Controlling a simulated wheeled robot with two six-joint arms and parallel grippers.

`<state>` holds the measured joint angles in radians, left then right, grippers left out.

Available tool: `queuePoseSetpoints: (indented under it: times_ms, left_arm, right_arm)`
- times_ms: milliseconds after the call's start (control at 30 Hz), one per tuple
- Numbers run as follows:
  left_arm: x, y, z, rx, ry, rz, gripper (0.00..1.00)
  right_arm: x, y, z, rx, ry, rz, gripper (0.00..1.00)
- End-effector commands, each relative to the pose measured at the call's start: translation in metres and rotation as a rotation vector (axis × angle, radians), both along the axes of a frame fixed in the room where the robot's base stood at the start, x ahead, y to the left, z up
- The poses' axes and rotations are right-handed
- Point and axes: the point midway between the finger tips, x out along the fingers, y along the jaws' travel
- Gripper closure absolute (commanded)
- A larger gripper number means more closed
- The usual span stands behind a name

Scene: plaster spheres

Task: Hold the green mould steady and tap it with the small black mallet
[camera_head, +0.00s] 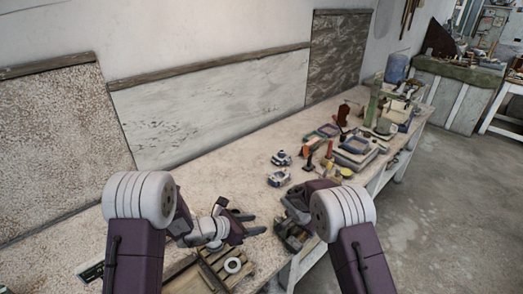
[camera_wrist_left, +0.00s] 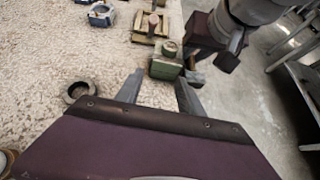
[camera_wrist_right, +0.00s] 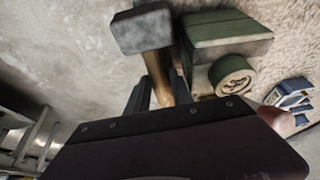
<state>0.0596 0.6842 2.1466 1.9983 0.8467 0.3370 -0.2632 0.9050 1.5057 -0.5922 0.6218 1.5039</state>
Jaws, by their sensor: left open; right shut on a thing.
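The green mould (camera_wrist_right: 225,40) is a boxy block with a round boss on one side. It stands near the bench's front edge, and it also shows in the head view (camera_head: 291,240). In the left wrist view the mould (camera_wrist_left: 166,66) is just ahead of my left gripper (camera_wrist_left: 160,90), whose fingers are open and empty, apart from it. My right gripper (camera_wrist_right: 158,95) is shut on the wooden handle of the small black mallet (camera_wrist_right: 142,32). The dark mallet head is beside the mould in the right wrist view; I cannot tell whether they touch. The mallet is not clear in the head view.
Blue-and-white moulds (camera_head: 279,178) and a stack of trays (camera_head: 356,152) are farther along the bench (camera_head: 235,165). A grey ring (camera_wrist_left: 77,91) lies left of my left gripper. A wooden rack (camera_head: 208,276) is at the near end. The bench's front edge is close to the mould.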

Motion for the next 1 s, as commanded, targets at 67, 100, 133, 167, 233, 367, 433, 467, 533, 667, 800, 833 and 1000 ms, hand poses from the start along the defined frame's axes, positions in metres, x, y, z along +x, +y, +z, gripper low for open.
queuePoseSetpoints:
  times_ms: [67, 100, 133, 167, 233, 367, 433, 467, 533, 667, 800, 833, 1000]
  left_arm:
    - [0.005, -0.008, 0.008, -0.054, -0.042, -0.059, 0.55]
    - [0.005, -0.011, 0.012, -0.075, -0.057, -0.083, 0.55]
    - [0.006, -0.013, 0.014, -0.085, -0.065, -0.094, 0.55]
    - [0.006, -0.014, 0.015, -0.092, -0.070, -0.101, 0.55]
    - [0.005, -0.015, 0.016, -0.095, -0.072, -0.106, 0.55]
    - [0.011, -0.023, 0.010, -0.093, -0.069, -0.106, 0.55]
    - [0.017, -0.034, 0.004, -0.093, -0.069, -0.107, 0.55]
    - [0.020, -0.039, 0.001, -0.093, -0.069, -0.109, 0.55]
    - [0.029, -0.052, -0.006, -0.093, -0.069, -0.109, 0.55]
    - [0.044, -0.074, -0.019, -0.092, -0.071, -0.107, 0.55]
    - [0.057, -0.092, -0.030, -0.092, -0.070, -0.105, 0.55]
    - [0.059, -0.095, -0.032, -0.091, -0.070, -0.105, 0.55]
    - [0.065, -0.104, -0.037, -0.092, -0.069, -0.103, 0.55]
  right_arm:
    - [0.000, 0.000, 0.000, 0.001, -0.001, 0.000, 1.00]
    - [0.000, 0.000, 0.000, 0.001, -0.001, 0.000, 1.00]
    - [0.000, 0.000, 0.000, 0.001, -0.001, 0.000, 1.00]
    - [0.000, 0.000, 0.000, 0.001, -0.001, 0.000, 1.00]
    - [0.000, 0.000, 0.000, 0.000, 0.000, 0.000, 1.00]
    - [0.000, 0.000, 0.000, 0.001, -0.001, 0.000, 1.00]
    - [0.000, 0.000, 0.000, 0.001, -0.001, 0.000, 1.00]
    - [0.000, 0.000, 0.000, 0.001, -0.001, 0.000, 1.00]
    - [0.000, 0.000, 0.000, 0.001, -0.001, 0.000, 1.00]
    - [0.000, 0.000, 0.000, 0.001, -0.001, 0.000, 1.00]
    - [0.000, 0.000, 0.000, 0.001, -0.001, 0.000, 1.00]
    - [0.000, 0.000, 0.000, 0.001, -0.001, 0.000, 1.00]
    - [0.000, 0.000, 0.000, 0.001, -0.001, 0.000, 1.00]
